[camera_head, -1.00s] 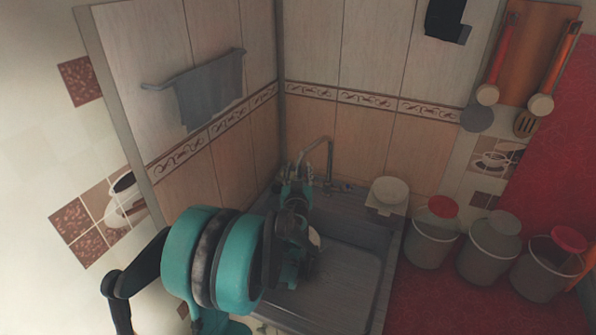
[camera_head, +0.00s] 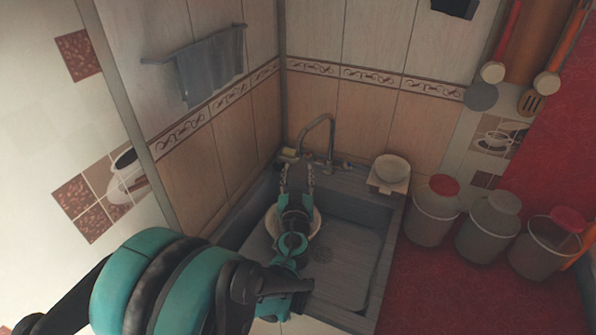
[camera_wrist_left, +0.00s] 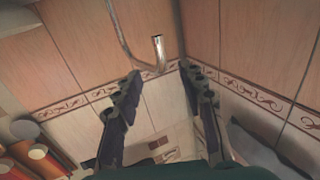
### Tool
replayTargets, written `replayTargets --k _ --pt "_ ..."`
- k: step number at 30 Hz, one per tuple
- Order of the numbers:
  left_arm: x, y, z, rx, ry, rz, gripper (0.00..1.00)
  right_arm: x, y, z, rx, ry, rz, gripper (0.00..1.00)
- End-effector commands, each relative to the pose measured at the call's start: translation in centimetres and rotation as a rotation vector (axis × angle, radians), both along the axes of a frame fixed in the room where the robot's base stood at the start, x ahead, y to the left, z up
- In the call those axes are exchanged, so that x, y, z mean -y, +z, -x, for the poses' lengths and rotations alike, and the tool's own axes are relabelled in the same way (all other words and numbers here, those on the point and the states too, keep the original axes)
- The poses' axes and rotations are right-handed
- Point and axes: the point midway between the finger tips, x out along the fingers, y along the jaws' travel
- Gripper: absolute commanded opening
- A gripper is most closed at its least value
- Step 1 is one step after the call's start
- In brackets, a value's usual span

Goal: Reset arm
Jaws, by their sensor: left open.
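My left gripper (camera_head: 297,172) is over the sink, below and in front of the faucet in the head view. Its teal wrist hangs above the basin. The left wrist view shows its two dark fingers (camera_wrist_left: 161,75) spread apart with nothing held between them. The faucet's metal spout (camera_wrist_left: 158,50) shows beyond the fingertips there, apart from them. My right gripper is not in view.
The grey sink (camera_head: 388,255) holds a pale round dish (camera_head: 272,222), partly hidden under my wrist. The faucet (camera_head: 331,135) stands at the back. A white bowl (camera_head: 392,168) sits on the right corner. Lidded canisters (camera_head: 432,215) line the red counter. A towel (camera_head: 208,68) hangs left.

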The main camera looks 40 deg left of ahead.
Motion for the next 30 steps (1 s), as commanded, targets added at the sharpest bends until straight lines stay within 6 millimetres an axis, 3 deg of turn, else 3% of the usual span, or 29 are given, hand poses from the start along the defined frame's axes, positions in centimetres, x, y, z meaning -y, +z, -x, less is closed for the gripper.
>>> replayTargets --k 11,17,20,23,30 --pt "0.0 0.0 0.0 -0.003 0.001 0.001 0.40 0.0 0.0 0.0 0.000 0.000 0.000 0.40" --pt "1.2 -0.1 1.4 -0.097 0.038 0.050 0.40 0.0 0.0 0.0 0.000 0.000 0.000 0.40" --pt "3.2 -1.4 3.0 -0.235 0.038 0.107 0.40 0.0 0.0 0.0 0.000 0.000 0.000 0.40" --pt "6.5 -3.6 5.1 -0.416 -0.019 0.173 0.40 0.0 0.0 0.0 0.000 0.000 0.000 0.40" --pt "17.6 -8.0 11.3 -0.799 -0.356 0.275 0.40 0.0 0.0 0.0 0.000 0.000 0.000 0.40"
